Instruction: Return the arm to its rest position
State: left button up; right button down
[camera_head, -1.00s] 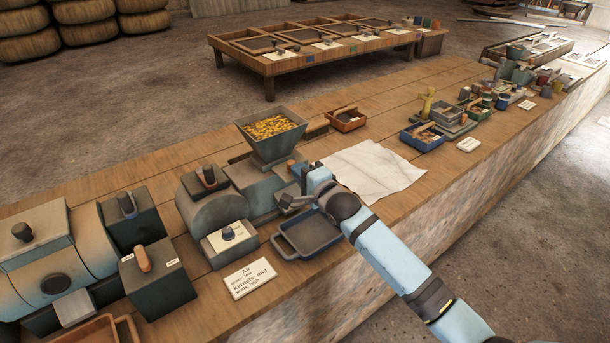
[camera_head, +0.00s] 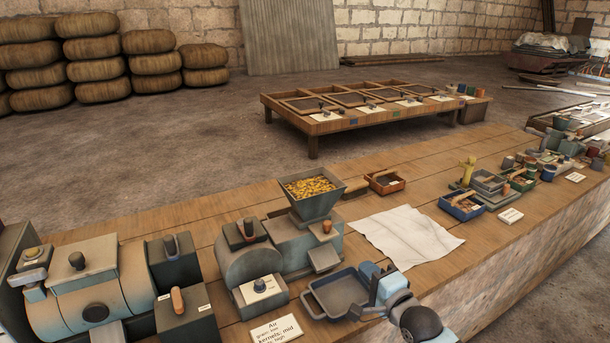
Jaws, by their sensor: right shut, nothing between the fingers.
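My right arm comes in from the bottom right, light blue with a dark joint. My right gripper (camera_head: 362,312) is shut and empty, low over the right edge of the grey tray (camera_head: 318,306). I cannot tell whether it touches the tray. Left of it stands the grey machine (camera_head: 252,264) with a hopper (camera_head: 313,205) full of yellow kernels. My left gripper is not in view.
A white cloth (camera_head: 408,236) lies on the bench right of the hopper. A label card (camera_head: 276,329) lies in front of the machine. A blue-rimmed box (camera_head: 461,207) and several small containers stand farther right. A low wooden table (camera_head: 312,128) stands behind.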

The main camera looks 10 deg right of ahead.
jog(key=s+a+f+n+g+h, duration=0.1)
jog(key=s+f+n+g, duration=0.1)
jog(key=s+f+n, duration=0.55)
jog(key=s+a+f+n+g+h, duration=0.1)
jog(key=s+f+n+g, duration=0.3)
jog(key=s, duration=0.7)
jog(key=s+a+f+n+g+h, duration=0.1)
jog(key=s+f+n, duration=0.4)
jog(key=s+f, duration=0.4)
pick_arm(q)
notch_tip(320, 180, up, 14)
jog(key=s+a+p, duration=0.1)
jog(key=p, duration=1.5)
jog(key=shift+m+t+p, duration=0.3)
jog(key=shift+p, duration=0.1)
pick_arm(e)
notch_tip(320, 180, up, 16)
jog(key=d+t, duration=0.1)
jog(key=shift+s+d+f, duration=0.2)
jog(key=shift+s, duration=0.15)
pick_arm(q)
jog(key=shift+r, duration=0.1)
